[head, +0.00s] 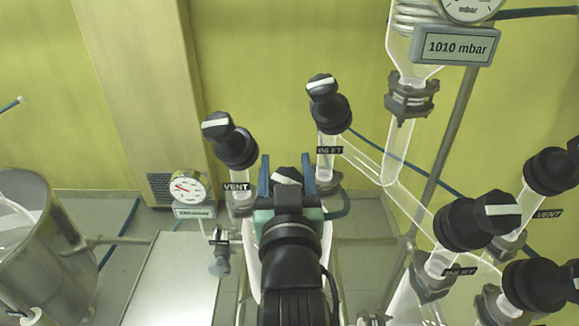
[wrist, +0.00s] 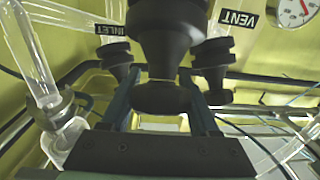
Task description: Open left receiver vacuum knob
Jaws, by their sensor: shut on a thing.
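The left receiver's vacuum knob (head: 287,176) is black with a white mark on top; its own label is hidden. It sits between the two blue fingers of my gripper (head: 287,166), which is shut on it. My wrist covers the lower part of this valve in the head view. In the wrist view the black knob (wrist: 165,97) fills the middle, with a finger of my gripper on each side. The black VENT knob (head: 230,140) stands just left of my gripper, and the black INLET knob (head: 329,104) stands behind and to the right.
A round gauge (head: 188,186) with a small display is left of the VENT valve. More black knobs (head: 477,220) on glass stand at right. A display (head: 457,47) reads 1010 mbar. A steel vessel (head: 45,240) is far left. Glass tubing (head: 390,200) runs close on the right.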

